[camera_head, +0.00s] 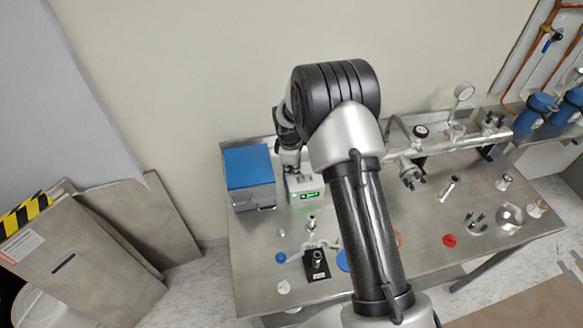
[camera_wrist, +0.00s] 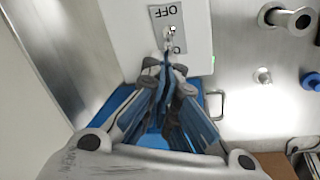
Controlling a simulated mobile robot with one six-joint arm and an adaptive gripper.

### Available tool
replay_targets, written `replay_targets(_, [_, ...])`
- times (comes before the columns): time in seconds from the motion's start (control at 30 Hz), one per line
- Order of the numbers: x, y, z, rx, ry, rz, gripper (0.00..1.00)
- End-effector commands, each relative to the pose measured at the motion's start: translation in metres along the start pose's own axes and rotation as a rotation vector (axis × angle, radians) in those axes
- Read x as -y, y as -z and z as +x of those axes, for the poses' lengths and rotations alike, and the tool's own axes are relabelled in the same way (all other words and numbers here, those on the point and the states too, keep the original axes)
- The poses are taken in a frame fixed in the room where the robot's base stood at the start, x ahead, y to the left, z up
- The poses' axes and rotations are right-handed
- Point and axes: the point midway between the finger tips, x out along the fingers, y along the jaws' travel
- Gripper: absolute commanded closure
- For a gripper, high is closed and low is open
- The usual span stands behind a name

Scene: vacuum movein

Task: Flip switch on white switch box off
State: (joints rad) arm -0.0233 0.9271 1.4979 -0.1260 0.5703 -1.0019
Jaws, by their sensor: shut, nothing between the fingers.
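The white switch box (camera_head: 305,189) stands on the metal table with a green display on its front, beside a blue-topped box. In the wrist view the white switch box (camera_wrist: 205,35) shows a grey label plate, with OFF upside down at its far end and a partly hidden marking nearer my fingers. A small metal toggle switch (camera_wrist: 170,31) sits on the plate; its exact tilt is hard to tell. My gripper (camera_wrist: 167,66) is shut and empty, its fingertips right by the near end of the plate. Contact with the toggle cannot be told. In the head view my gripper (camera_head: 291,171) is over the box.
The blue-topped box (camera_head: 248,167) stands close left of the switch box. Metal fittings, a black block (camera_head: 317,264) and a red cap (camera_head: 449,240) lie on the table. A pipe assembly with gauges (camera_head: 421,132) runs along the back right. The wall is close behind.

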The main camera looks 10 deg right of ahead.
Motion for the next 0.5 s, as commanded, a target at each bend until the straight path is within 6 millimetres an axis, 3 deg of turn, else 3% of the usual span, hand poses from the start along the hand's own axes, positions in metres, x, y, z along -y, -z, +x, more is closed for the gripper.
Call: replay_targets(0.5, [-0.0065,-0.0108,-0.0043,-0.18,0.085,0.035,1.0])
